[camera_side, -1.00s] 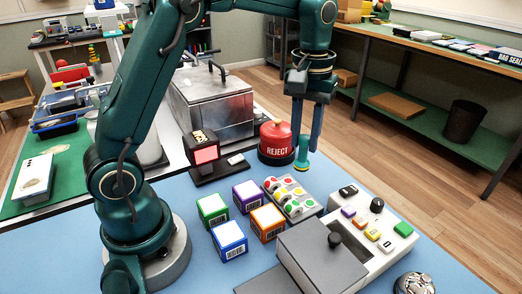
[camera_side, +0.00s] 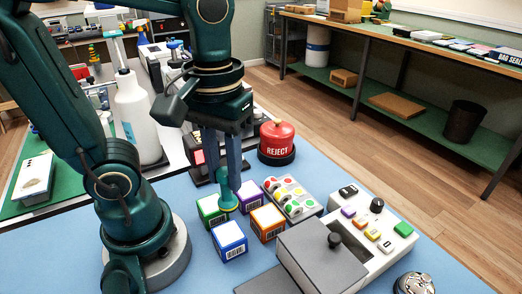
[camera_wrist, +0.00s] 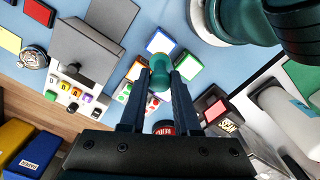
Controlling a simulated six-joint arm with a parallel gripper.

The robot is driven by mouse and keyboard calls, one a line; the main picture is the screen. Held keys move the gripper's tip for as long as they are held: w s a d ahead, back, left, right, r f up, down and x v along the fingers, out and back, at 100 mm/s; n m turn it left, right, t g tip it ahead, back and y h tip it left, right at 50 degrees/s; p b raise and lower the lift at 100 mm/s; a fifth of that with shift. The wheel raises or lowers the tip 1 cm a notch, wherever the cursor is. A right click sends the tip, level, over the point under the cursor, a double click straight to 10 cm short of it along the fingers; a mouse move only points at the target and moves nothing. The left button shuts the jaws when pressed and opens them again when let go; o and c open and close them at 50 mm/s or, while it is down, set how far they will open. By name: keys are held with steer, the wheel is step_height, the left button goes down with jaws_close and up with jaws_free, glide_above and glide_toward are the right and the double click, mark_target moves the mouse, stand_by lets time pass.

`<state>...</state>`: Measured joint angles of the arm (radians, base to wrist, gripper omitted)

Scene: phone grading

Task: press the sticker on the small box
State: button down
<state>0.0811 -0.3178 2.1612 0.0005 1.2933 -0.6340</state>
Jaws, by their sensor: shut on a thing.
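My gripper (camera_side: 227,186) is shut on a small teal tool (camera_side: 228,204) with a rounded end, pointing down. The tool (camera_wrist: 159,74) also shows between the fingers in the wrist view. It hangs over the cluster of small boxes, in front of the green box (camera_side: 207,208) and purple box (camera_side: 249,195) in the side view; I cannot tell whether it touches one. The blue box (camera_side: 230,240) and orange box (camera_side: 267,221) stand nearer the camera. A tray (camera_side: 307,208) holds round stickers in red, yellow and green. I see no sticker on a box top.
A red REJECT canister (camera_side: 276,140) stands behind the sticker tray. A grey-lidded machine with a knob (camera_side: 322,262) and a button panel (camera_side: 382,236) are at the right. A white bottle (camera_side: 135,115) stands behind.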

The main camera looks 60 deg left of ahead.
mark_target(224, 200)
steer(key=shift+s+d+r, duration=0.15)
steer(key=shift+s+r, duration=0.05)
steer(key=shift+s, duration=0.15)
steer(key=shift+f, duration=2.85)
steer(key=shift+f, duration=0.65)
steer(key=shift+r, duration=3.55)
